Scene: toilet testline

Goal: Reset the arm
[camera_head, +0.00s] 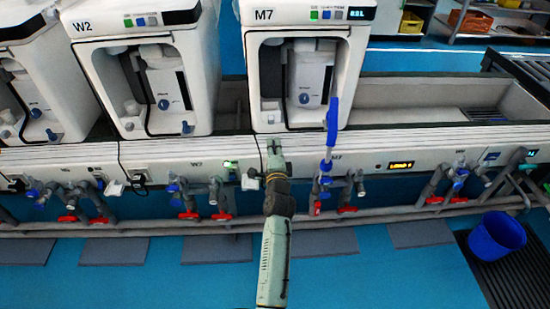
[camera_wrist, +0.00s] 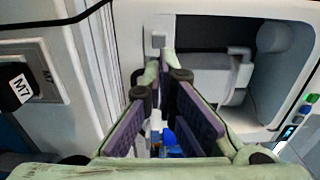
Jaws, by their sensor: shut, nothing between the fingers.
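My arm (camera_head: 275,235) reaches forward from the bottom middle of the head view to the test line. My gripper (camera_head: 275,150) is at the front edge of the line, just below the white machine marked M7 (camera_head: 350,70). In the wrist view my gripper (camera_wrist: 163,78) is shut and empty, with its dark ribbed pads in the middle. The M7 machine's open bay (camera_wrist: 215,70) shows beyond the fingers. I cannot tell whether the fingertips touch anything.
A blue-handled upright tool (camera_head: 332,122) stands close to the right of my gripper. Pipes with red and blue valves (camera_head: 338,190) run below the line's front. The W2 machine (camera_head: 150,80) is to the left. A blue bucket (camera_head: 497,238) stands at lower right. Blue floor is open in front.

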